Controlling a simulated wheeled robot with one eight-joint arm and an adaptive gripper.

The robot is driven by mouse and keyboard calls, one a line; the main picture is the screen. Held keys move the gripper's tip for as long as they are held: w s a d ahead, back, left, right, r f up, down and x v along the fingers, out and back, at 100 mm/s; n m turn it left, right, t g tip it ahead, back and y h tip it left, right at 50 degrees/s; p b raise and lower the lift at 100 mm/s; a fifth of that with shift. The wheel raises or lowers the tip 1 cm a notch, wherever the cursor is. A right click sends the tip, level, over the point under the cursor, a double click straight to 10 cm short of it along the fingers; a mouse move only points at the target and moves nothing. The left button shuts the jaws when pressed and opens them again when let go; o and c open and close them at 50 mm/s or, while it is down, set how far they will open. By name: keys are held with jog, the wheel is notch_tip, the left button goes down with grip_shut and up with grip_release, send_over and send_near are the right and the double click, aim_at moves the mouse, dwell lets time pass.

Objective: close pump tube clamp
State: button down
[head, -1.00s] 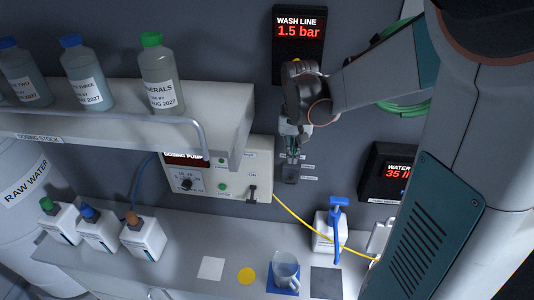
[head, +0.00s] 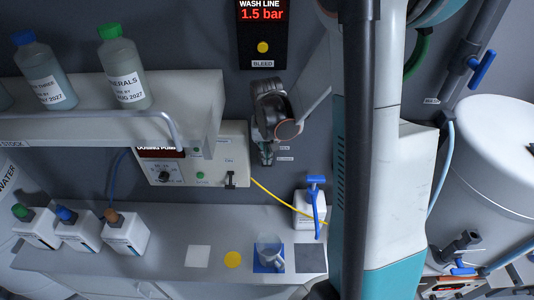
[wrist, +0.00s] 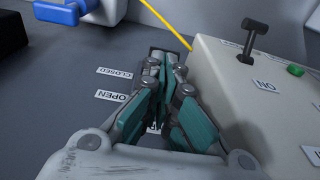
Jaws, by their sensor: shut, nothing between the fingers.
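The pump tube clamp is mostly hidden behind my fingers; a dark edge (wrist: 181,54) of what looks like it shows at the fingertips in the wrist view. The wall labels CLOSED (wrist: 115,73) and OPEN (wrist: 111,96) sit just left of my fingers. My gripper (wrist: 163,64) is shut and empty, its tips at about the height of the CLOSED label. In the head view my gripper (head: 266,158) points down close to the wall, right of the dosing pump box (head: 213,172). I cannot tell the clamp's position or whether my fingers touch it.
The pump box's switch (wrist: 252,40) stands close right of my fingers in the wrist view. A yellow tube (head: 285,203) runs right from the box. A shelf (head: 165,105) with bottles juts out at left.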

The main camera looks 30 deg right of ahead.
jog(key=shift+s+a+f+t+h+b, duration=0.4)
jog(key=shift+t+b, duration=0.3)
jog(key=shift+b, duration=0.5)
jog(key=shift+d, duration=0.1)
jog(key=f+t+h+b, duration=0.1)
jog(key=b, duration=0.2)
jog(key=s+a+f+t+h+b, duration=0.1)
jog(key=t+b, duration=0.1)
jog(key=b, duration=0.2)
jog(key=s+f+t+h+b, duration=0.1)
jog(key=f+b, duration=0.1)
jog(key=b, duration=0.1)
jog(key=shift+a+t+h+b, duration=0.2)
jog(key=shift+t+h+b, duration=0.1)
jog(key=shift+t+b, duration=0.1)
jog(key=shift+r, duration=0.1)
jog(key=shift+w+d+r, duration=0.35)
jog(key=shift+w+d, duration=0.05)
jog(key=shift+w, duration=0.1)
